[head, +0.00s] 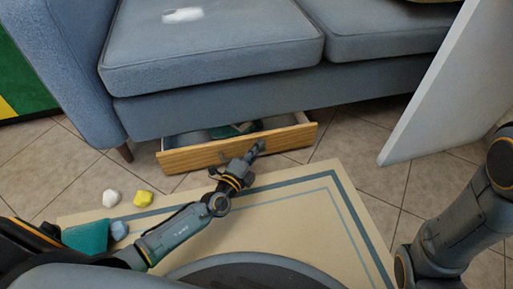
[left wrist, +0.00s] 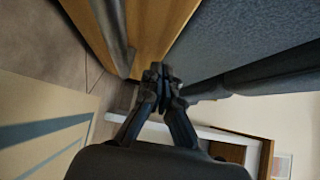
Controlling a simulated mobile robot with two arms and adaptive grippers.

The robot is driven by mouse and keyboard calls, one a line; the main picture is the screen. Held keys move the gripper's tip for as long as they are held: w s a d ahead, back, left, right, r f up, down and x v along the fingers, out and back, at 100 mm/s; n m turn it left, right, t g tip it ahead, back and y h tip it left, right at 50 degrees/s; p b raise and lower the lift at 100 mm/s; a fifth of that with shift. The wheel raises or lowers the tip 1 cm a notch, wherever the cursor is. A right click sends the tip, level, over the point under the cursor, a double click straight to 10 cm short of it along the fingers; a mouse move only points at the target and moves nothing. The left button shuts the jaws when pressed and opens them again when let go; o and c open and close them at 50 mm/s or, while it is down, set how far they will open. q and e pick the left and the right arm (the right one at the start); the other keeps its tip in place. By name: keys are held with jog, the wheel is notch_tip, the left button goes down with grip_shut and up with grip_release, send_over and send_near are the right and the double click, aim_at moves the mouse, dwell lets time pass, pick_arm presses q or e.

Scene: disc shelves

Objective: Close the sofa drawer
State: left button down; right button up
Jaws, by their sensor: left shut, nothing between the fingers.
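The blue-grey sofa (head: 210,50) stands at the back of the head view. Its drawer (head: 205,155), with a light wooden front, is pulled out below the seat. A dark green item (head: 228,131) lies inside it. My left gripper (head: 259,146) is shut and empty, right at the drawer front and covering part of it. In the left wrist view, the shut fingertips (left wrist: 157,70) are beside the wooden front (left wrist: 160,30), with a grey bar (left wrist: 112,30) along it; I cannot tell whether they touch. My right gripper is out of view.
A beige rug (head: 290,215) with a blue border lies before the drawer. A white panel (head: 440,95) stands at the right.

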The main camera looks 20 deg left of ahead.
aim_at(255, 137)
pick_arm(q)
jog(key=shift+w+a, duration=0.3)
jog(key=shift+w, duration=0.15)
jog(key=shift+w+a, duration=0.45)
jog(key=shift+w, duration=0.15)
jog(key=shift+w+a, duration=0.4)
jog(key=shift+w, duration=0.2)
